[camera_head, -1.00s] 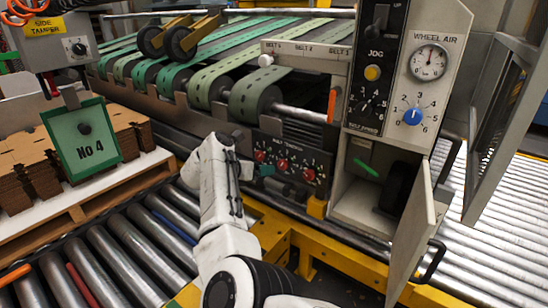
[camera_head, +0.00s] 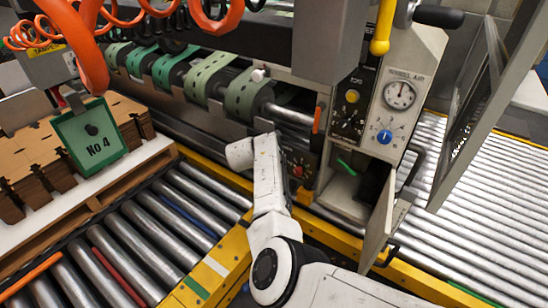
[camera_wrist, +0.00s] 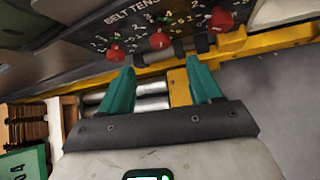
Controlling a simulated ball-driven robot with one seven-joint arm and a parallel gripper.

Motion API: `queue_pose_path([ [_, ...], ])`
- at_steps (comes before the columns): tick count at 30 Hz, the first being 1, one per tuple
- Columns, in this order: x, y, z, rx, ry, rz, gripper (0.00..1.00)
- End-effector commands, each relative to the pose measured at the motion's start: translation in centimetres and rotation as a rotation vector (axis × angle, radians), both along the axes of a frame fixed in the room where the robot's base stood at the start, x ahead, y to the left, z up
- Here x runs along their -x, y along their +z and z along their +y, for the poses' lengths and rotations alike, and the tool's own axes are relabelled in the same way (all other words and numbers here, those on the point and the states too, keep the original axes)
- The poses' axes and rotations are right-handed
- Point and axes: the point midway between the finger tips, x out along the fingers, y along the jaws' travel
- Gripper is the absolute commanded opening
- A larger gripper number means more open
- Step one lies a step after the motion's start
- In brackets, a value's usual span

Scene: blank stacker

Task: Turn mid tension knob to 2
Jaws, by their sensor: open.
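The dark belt tension panel (camera_wrist: 140,22) fills the top of the wrist view, with red knobs and white number scales. The mid red knob (camera_wrist: 159,40) lies between a left red knob (camera_wrist: 115,52) and a right red knob (camera_wrist: 220,19). My gripper (camera_wrist: 160,66) is open, with two teal fingers spread and nothing between them. The fingertips point toward the panel, with the mid knob just past the gap; contact is not visible. In the head view my arm covers most of the panel, and one red knob (camera_head: 298,170) shows to its right. The mid knob's setting is too small to read.
A yellow rail (camera_wrist: 180,65) runs below the panel. An open cabinet door (camera_head: 378,225) stands to the right in the head view. Orange coiled hoses (camera_head: 90,55) hang in front at upper left. Rollers and a pallet of cardboard (camera_head: 110,180) lie to the left.

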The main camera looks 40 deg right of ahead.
Motion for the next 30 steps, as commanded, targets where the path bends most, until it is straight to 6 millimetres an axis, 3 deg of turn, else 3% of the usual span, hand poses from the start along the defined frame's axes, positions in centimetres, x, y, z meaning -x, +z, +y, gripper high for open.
queue_pose_path([
  [9, -1.8, -3.6, -2.6, -0.001, -0.001, 0.002, 0.63],
  [18, -3.2, -5.9, -4.7, 0.0, 0.001, 0.001, 0.63],
  [30, -4.2, -7.1, -6.0, 0.001, 0.001, 0.001, 0.63],
])
